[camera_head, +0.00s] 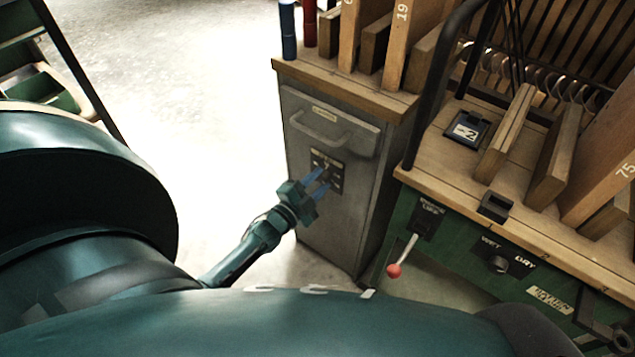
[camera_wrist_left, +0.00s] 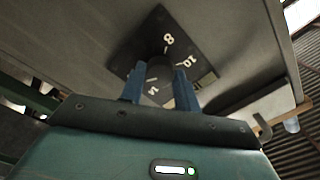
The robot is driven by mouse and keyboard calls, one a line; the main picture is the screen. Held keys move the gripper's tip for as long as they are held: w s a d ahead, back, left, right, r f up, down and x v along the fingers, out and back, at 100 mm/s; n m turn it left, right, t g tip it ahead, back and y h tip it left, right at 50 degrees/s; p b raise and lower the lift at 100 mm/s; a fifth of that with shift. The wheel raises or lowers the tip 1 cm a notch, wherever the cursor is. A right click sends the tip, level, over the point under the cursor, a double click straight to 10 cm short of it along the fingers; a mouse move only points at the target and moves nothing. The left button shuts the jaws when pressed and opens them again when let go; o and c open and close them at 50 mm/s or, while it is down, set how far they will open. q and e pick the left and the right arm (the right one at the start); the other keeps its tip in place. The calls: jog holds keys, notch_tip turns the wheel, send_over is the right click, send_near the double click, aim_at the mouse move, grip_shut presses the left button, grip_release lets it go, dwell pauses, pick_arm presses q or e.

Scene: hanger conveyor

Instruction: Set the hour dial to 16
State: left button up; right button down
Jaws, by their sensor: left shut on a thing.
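The hour dial (camera_head: 327,164) is a dark plate with a knob on the front of a grey metal cabinet. In the left wrist view the dial plate (camera_wrist_left: 162,22) shows white numbers 8, 10 and 14. Its dark knob (camera_wrist_left: 157,68) stands between the blue fingers, and the other numbers are hidden or unreadable. My left gripper (camera_head: 321,180) reaches the dial from the lower left; it also shows in the left wrist view (camera_wrist_left: 159,86). It is shut on the knob. I cannot read where the knob points. My right gripper is not in view.
The grey cabinet (camera_head: 300,175) has a bar handle (camera_head: 318,130) above the dial. To the right, a green bench has a red-ended lever (camera_head: 394,270) and a WET/DRY knob (camera_head: 499,264). Wooden boards stand on top. The floor left of the cabinet is clear.

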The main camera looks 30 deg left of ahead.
pick_arm(q)
jog(key=shift+m, duration=0.3)
jog(key=o, duration=1)
jog(key=shift+s, duration=0.1)
jog(key=s, duration=0.4)
jog(key=s+p, duration=0.1)
jog(key=s, duration=0.3)
jog(key=s+a+p, duration=0.1)
jog(key=s, duration=0.4)
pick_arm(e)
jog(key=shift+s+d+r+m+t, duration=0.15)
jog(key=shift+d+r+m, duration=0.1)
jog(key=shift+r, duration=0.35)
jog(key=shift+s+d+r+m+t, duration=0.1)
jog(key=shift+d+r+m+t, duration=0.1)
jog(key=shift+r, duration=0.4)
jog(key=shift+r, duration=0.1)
